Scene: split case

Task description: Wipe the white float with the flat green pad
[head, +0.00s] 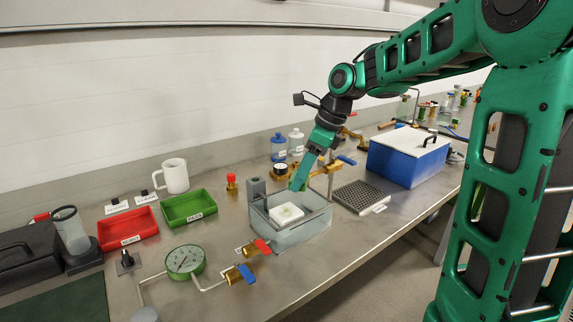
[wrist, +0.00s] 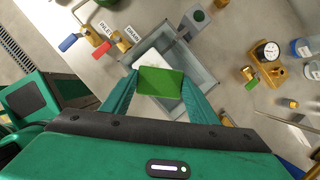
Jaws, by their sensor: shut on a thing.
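The white float (head: 283,222) is a pale block inside a grey, clear-walled tank (head: 312,229), with a faint greenish patch on its top. My gripper (head: 299,183) is above the tank's back part, pointing down toward the float. In the wrist view it is shut on the flat green pad (wrist: 161,83), held between the two fingers. The pad hides much of the float (wrist: 152,53) there. The pad seems to be above the float and apart from it; the exact gap cannot be told.
A perforated tray (head: 361,197) and a blue box with white lid (head: 408,157) are at right. Red (head: 131,227) and green bins (head: 188,208) are at left.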

